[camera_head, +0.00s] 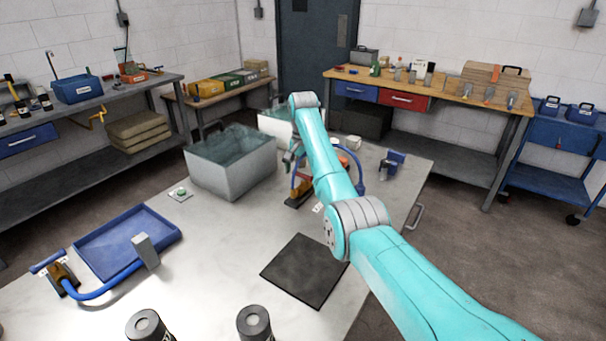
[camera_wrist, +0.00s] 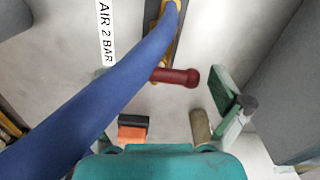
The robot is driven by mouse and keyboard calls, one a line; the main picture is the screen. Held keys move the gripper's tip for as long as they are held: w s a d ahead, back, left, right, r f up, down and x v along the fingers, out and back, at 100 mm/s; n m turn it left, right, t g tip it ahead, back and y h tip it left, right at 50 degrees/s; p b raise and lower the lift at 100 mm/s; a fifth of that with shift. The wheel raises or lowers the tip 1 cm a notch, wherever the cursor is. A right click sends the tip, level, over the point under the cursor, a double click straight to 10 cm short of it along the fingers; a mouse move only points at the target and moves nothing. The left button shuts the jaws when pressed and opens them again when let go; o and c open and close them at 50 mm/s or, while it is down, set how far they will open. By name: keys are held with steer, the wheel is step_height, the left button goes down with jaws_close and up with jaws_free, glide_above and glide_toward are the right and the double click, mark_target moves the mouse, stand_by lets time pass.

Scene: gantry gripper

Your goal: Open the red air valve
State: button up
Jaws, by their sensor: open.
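In the wrist view the red handle of the air valve (camera_wrist: 178,76) lies crosswise beside a yellow fitting and the blue hose (camera_wrist: 95,105). A white label (camera_wrist: 106,30) next to the hose reads "AIR 2 BAR". In the head view my gripper (camera_head: 290,160) hangs above the table, by an orange and dark device (camera_head: 300,190) with a blue hose. It is open, with nothing seen between its fingers. My arm hides part of this area, and I cannot make out the red handle there. The hose crosses in front of part of the wrist view.
A water-filled grey tank (camera_head: 233,178) stands left of my gripper. A blue tray (camera_head: 125,240), a dark mat (camera_head: 304,270) and two dark cylinders lie nearer on the table. A blue fixture (camera_head: 393,163) stands at the right edge.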

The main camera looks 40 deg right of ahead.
steer(key=shift+f, duration=0.1)
steer(key=c, duration=0.9)
steer(key=shift+o, duration=0.2)
steer(key=shift+n, duration=0.3)
steer(key=n, duration=0.3)
steer(key=shift+n, duration=0.3)
steer(key=n, duration=1.3)
steer(key=shift+n, duration=0.3)
